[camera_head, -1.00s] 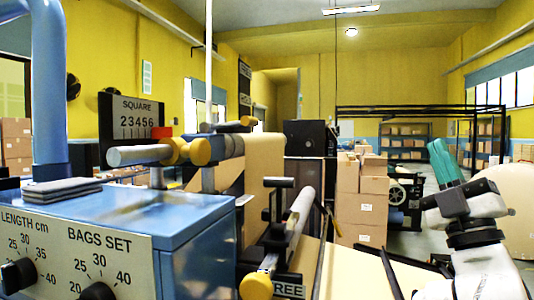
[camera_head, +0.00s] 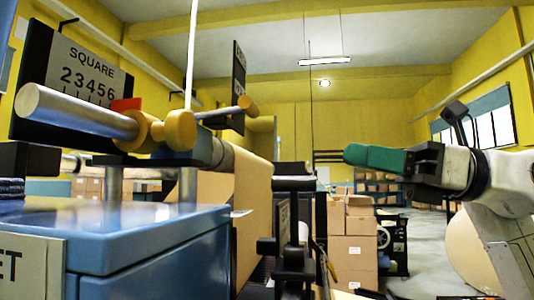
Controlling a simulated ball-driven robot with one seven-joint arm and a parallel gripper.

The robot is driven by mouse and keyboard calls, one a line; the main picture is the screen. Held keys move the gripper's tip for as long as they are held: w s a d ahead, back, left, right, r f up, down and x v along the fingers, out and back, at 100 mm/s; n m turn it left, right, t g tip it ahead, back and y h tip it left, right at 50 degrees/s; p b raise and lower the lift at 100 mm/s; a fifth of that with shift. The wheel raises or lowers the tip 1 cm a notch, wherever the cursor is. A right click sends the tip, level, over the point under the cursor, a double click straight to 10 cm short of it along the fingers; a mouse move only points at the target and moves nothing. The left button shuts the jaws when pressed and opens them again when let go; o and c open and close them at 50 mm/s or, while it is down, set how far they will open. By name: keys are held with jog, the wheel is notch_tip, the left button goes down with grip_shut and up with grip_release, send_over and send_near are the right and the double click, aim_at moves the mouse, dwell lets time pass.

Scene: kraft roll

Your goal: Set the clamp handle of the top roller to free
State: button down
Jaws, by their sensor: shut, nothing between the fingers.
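The top roller (camera_head: 75,112) is a grey metal bar with yellow collars, at the left of the head view. A thin grey handle (camera_head: 217,113) with a yellow knob at its end points right, beyond the roller's yellow collar. It looks like the clamp handle. A dark upright sign (camera_head: 239,85) stands just behind the handle, too oblique to read. My gripper (camera_head: 350,153) has green fingers, shut and empty, pointing left. In the picture it is to the right of and lower than the knob, apart from it.
A blue machine cabinet (camera_head: 150,232) fills the lower left. A brown paper web (camera_head: 252,195) hangs below the roller. Dark brackets (camera_head: 292,183) stand between the paper and my gripper. Stacked cartons (camera_head: 350,255) are behind. The air between knob and fingers looks clear.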

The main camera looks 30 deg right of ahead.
jog(key=p, duration=0.3)
send_near(255, 111)
jog(key=w+a+f, duration=0.3)
jog(key=a, duration=0.1)
jog(key=shift+w+a+r+p, duration=0.2)
jog(key=shift+a+r+p, duration=0.2)
jog(key=shift+r, duration=0.4)
jog(key=shift+w+a+r+p, duration=0.2)
jog(key=shift+a+r+p, duration=0.2)
jog(key=shift+r, duration=0.4)
jog(key=shift+r, duration=0.1)
jog(key=shift+r+g+h+p, duration=0.3)
jog(key=shift+r+h+p, duration=0.1)
jog(key=shift+r+p, duration=0.25)
